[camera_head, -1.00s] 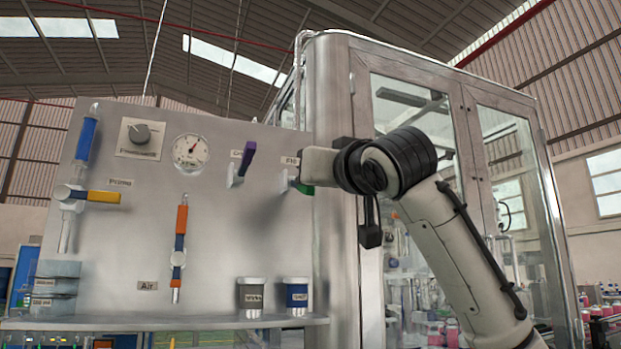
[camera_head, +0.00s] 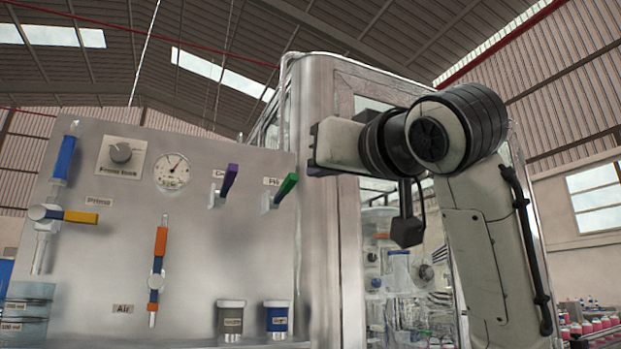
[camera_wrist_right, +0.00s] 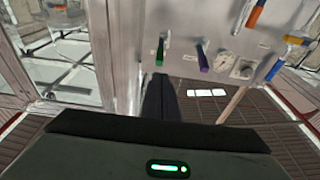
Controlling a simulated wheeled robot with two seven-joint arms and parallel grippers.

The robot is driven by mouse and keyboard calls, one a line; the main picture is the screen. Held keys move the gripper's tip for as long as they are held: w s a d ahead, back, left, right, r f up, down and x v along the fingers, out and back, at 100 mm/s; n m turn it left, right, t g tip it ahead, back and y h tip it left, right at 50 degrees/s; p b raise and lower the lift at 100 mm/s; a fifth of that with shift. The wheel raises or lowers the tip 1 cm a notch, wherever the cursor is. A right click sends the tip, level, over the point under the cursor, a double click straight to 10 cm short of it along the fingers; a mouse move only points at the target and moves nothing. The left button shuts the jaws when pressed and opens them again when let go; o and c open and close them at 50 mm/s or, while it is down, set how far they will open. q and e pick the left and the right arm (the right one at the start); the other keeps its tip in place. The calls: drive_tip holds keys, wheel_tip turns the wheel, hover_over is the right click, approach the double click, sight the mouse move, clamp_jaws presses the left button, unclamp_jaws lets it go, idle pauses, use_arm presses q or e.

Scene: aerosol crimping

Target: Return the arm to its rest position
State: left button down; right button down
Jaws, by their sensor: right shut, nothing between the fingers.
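My right arm (camera_head: 490,240) comes up from the lower right in the head view. Its right gripper (camera_head: 316,150) points left, level with the right edge of the steel panel. It stands apart from the green-handled valve (camera_head: 287,187), with a gap between them. In the right wrist view the two dark fingers (camera_wrist_right: 160,97) lie together, shut with nothing between them. The green handle (camera_wrist_right: 159,54) and purple handle (camera_wrist_right: 203,60) show beyond the fingertips there. My left gripper is not in view.
The steel panel (camera_head: 215,265) carries a gauge (camera_head: 172,170), a knob (camera_head: 120,152), a purple-handled valve (camera_head: 229,182) and orange and blue valves. Two small cups (camera_head: 277,318) stand at its base. A glass-doored steel cabinet (camera_head: 322,230) stands close behind my arm.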

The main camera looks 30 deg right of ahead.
drive_tip(key=shift+s, duration=0.35)
